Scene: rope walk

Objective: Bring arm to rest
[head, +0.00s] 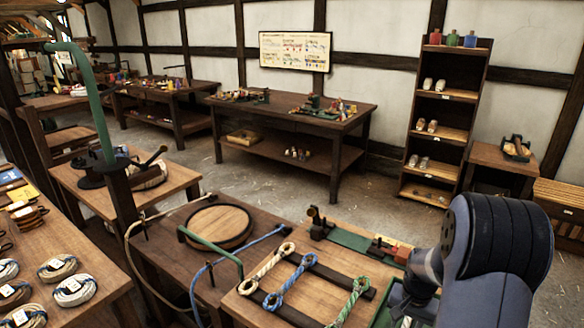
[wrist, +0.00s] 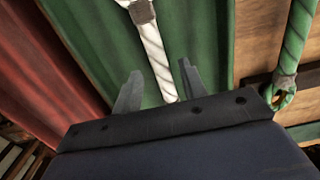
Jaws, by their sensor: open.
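My arm (head: 490,260) stands at the lower right of the head view, with its blue-grey upper joint raised. The fingers do not clearly show there. In the wrist view my gripper (wrist: 157,88) is open, its two grey fingers apart. A white rope (wrist: 154,50) with a brown band lies beyond the fingers, on a green surface (wrist: 195,45). The rope passes through the view between the fingertips; I cannot tell how far below them it is. A green rope (wrist: 295,35) with a looped end lies to the right on wood.
In the head view, cream (head: 267,267), blue (head: 290,282) and green (head: 352,300) looped ropes lie on the near bench. Coiled ropes (head: 72,289) fill the left table. A tall shelf (head: 447,118) stands behind my arm. Open floor (head: 262,180) lies before the back table (head: 290,107).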

